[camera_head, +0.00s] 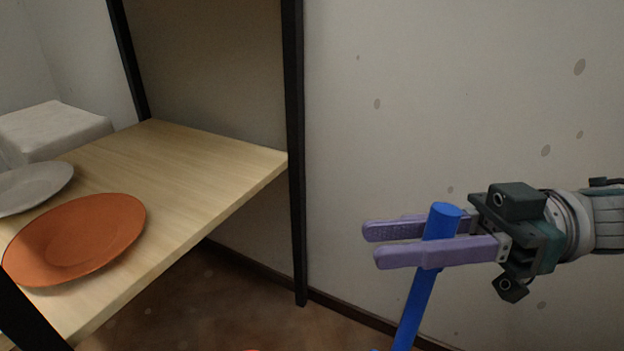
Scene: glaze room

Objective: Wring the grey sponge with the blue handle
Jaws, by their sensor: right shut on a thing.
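A blue handle (417,300) stands tilted at the lower right, its round top end leaning a little to the right. My right gripper (380,245) comes in from the right and is shut on the blue handle near its top, with the handle between the two purple fingers. The handle's lower end runs out of the bottom of the view, so the grey sponge is not seen. My left gripper is not in view.
A wooden shelf (205,165) with black posts (297,190) stands at the left. An orange plate (75,240) and a grey plate (32,187) lie on it. A white block-like object (55,128) is behind. A red edge and a blue edge peek in at the bottom.

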